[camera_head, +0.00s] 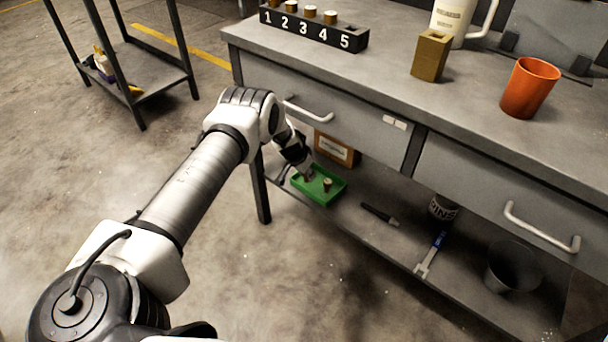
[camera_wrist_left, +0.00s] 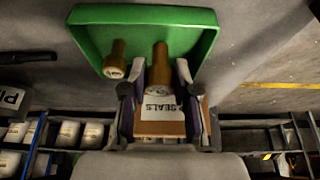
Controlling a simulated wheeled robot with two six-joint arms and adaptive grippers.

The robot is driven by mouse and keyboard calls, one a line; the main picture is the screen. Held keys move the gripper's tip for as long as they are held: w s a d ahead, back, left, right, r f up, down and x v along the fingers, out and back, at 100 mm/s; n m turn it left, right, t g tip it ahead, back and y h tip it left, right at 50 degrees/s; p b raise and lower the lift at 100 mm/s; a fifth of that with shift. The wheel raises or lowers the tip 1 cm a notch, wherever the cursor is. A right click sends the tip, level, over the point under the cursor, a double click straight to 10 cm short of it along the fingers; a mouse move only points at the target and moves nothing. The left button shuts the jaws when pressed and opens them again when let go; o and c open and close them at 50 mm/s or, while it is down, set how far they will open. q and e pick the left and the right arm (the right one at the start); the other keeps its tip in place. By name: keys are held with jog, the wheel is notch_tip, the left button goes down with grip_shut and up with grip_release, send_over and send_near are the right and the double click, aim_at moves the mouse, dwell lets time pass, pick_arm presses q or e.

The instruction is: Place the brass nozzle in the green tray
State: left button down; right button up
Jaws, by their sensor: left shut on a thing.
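The green tray (camera_head: 318,200) is on the lower shelf of the workbench, and it also fills the top of the left wrist view (camera_wrist_left: 140,14). My left gripper (camera_head: 306,170) reaches in over the tray's back left part. In the left wrist view, its fingers (camera_wrist_left: 160,82) are shut on a brass nozzle (camera_wrist_left: 160,62), which is over the tray. Whether this nozzle touches the tray floor I cannot tell. A second brass nozzle (camera_head: 327,184) stands in the tray, beside the held one in the left wrist view (camera_wrist_left: 117,60). My right gripper is not in view.
A SEALS box (camera_head: 335,150) stands behind the tray. A dark tapered tool (camera_head: 380,214), a brush-like tool (camera_head: 431,256), a PINS can (camera_head: 442,207) and a dark bin (camera_head: 512,267) share the shelf. The drawers and benchtop (camera_head: 395,62) are above.

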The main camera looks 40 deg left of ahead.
pick_arm(q)
jog(key=shift+w+a+f+b, duration=0.35)
jog(key=shift+w+a, duration=0.25)
jog(key=shift+a, duration=0.2)
notch_tip(320, 180, down, 3)
jog(key=shift+w+a+f+b, duration=0.1)
jog(key=shift+a+f+b, duration=0.1)
jog(key=shift+b, duration=0.75)
jog(key=shift+r, duration=0.15)
jog(key=shift+f, duration=0.25)
jog(key=c, duration=0.9)
grip_release()
jog(key=shift+r, duration=0.15)
